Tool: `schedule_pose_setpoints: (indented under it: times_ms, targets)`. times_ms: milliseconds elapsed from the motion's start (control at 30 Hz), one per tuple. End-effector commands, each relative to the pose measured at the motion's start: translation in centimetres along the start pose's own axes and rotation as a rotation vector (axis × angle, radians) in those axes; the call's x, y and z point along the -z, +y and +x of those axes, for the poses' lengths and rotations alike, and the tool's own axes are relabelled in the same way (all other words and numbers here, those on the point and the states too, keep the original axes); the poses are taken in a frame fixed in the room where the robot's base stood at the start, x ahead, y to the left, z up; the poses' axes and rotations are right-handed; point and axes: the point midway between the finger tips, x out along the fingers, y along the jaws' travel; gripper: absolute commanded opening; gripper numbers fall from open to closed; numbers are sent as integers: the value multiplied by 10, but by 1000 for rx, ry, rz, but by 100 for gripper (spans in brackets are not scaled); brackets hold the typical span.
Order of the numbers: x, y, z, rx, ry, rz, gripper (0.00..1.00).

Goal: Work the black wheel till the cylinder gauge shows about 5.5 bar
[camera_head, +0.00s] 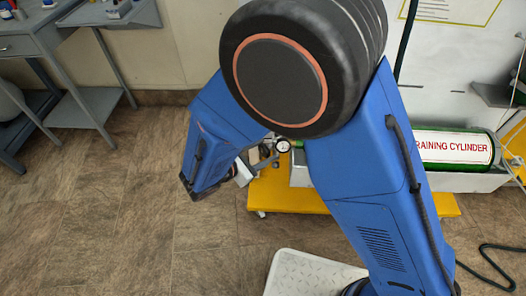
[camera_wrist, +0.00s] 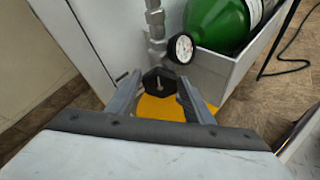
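The black wheel (camera_wrist: 159,82) sits at the lower end of a grey metal valve pipe in the wrist view. My gripper (camera_wrist: 160,80) is open, with one finger on each side of the wheel and a small gap showing on both sides. Whether the fingertips reach past the wheel's face is hard to tell. The round cylinder gauge (camera_wrist: 181,48) stands just above and right of the wheel. It also shows as a small white dial in the head view (camera_head: 283,146). Its needle is too small to read. My gripper is partly hidden behind my arm in the head view.
The green training cylinder (camera_head: 455,135) lies in a white trough on a yellow base (camera_head: 290,197). A white panel (camera_wrist: 88,35) stands close left of the valve. A grey workbench (camera_head: 70,35) is at the far left. A black hose (camera_head: 490,262) lies on the right floor.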

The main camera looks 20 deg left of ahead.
Motion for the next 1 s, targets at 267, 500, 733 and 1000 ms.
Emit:
schedule_pose_setpoints:
  times_ms: [267,500,733,1000]
  targets:
    - [0,0,-12,-1,0,0,47]
    - [1,1,-56,-3,2,1,47]
    - [1,0,-102,-2,1,0,47]
    - [0,0,-150,-2,2,1,47]
